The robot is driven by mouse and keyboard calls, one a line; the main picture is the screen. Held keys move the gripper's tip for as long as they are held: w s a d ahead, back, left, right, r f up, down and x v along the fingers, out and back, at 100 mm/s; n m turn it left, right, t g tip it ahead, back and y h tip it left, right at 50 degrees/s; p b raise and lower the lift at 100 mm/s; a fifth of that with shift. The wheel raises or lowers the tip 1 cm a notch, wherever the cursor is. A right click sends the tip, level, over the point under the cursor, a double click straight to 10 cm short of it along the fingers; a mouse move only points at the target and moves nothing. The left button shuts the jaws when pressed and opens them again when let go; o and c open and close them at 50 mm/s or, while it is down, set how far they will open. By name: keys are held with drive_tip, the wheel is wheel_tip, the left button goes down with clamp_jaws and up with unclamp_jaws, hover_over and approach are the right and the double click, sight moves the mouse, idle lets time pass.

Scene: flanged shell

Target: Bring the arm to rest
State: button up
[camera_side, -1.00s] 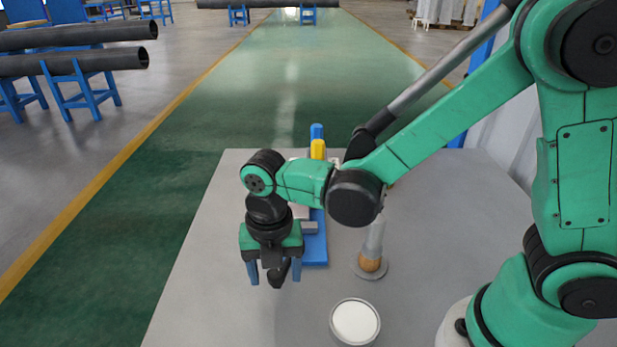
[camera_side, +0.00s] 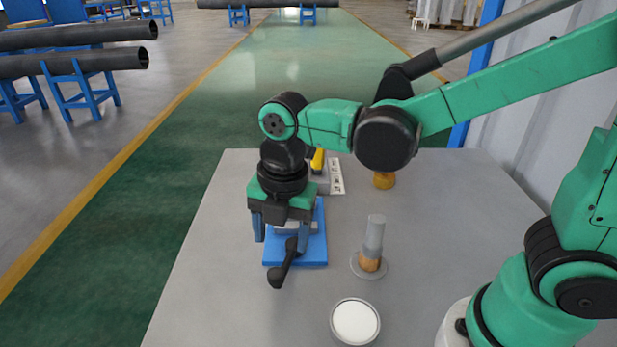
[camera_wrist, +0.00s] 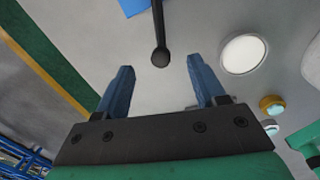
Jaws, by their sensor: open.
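My gripper (camera_side: 281,228) hangs from the green arm over the left part of the grey table, in front of the blue fixture (camera_side: 314,250). Its two blue fingers are apart, and in the wrist view the gap between the fingers (camera_wrist: 162,85) is empty. A black handle-like piece (camera_side: 284,264) shows just below and between the fingers in the side view. In the wrist view this black piece (camera_wrist: 159,35) lies beyond the fingertips, apart from them. Much of the fixture is hidden behind my gripper.
A white-topped round dish (camera_side: 355,321) stands at the table's front, also seen in the wrist view (camera_wrist: 243,53). A grey cylinder on a tan base (camera_side: 372,245) stands right of the fixture. A yellow piece (camera_side: 318,159) and a tan round part (camera_side: 384,181) are farther back. The right tabletop is clear.

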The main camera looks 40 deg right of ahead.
drive_tip(key=s+d+r+m+t, duration=0.1)
drive_tip(key=d+m, duration=0.4)
drive_tip(key=m, duration=0.7)
drive_tip(key=s+d+r+m+t, duration=0.1)
drive_tip(key=d+r+m+t, duration=0.2)
drive_tip(key=m, duration=0.9)
drive_tip(key=d+t, duration=0.2)
drive_tip(key=shift+d, duration=0.35)
